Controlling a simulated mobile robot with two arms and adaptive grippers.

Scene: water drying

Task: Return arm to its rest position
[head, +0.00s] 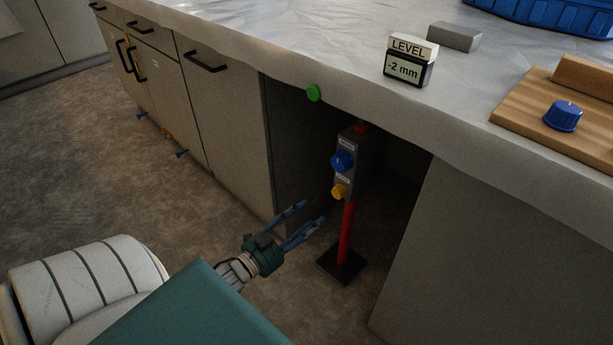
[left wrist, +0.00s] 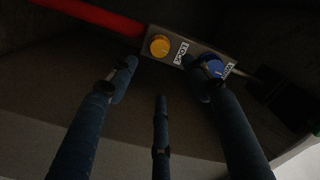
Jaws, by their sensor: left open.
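My left gripper (head: 304,222) reaches in from the lower left in the head view, low in front of the opening under the counter. Its blue fingers are spread and hold nothing; they also show in the left wrist view (left wrist: 160,90). Just beyond them stands a dark control box (head: 352,165) on a red post (head: 346,232). The box carries a blue knob (head: 342,161) and a yellow knob (head: 338,192). In the left wrist view the yellow knob (left wrist: 159,45) and blue knob (left wrist: 213,66) lie past the fingertips. I cannot tell whether a finger touches the box. My right gripper is not in view.
The counter (head: 290,45) overhangs the box, with a green button (head: 313,93) on its edge. A level display (head: 408,64) reading -2 mm, a grey block (head: 455,37), a wooden board (head: 540,110) and a blue crate (head: 560,14) are on top.

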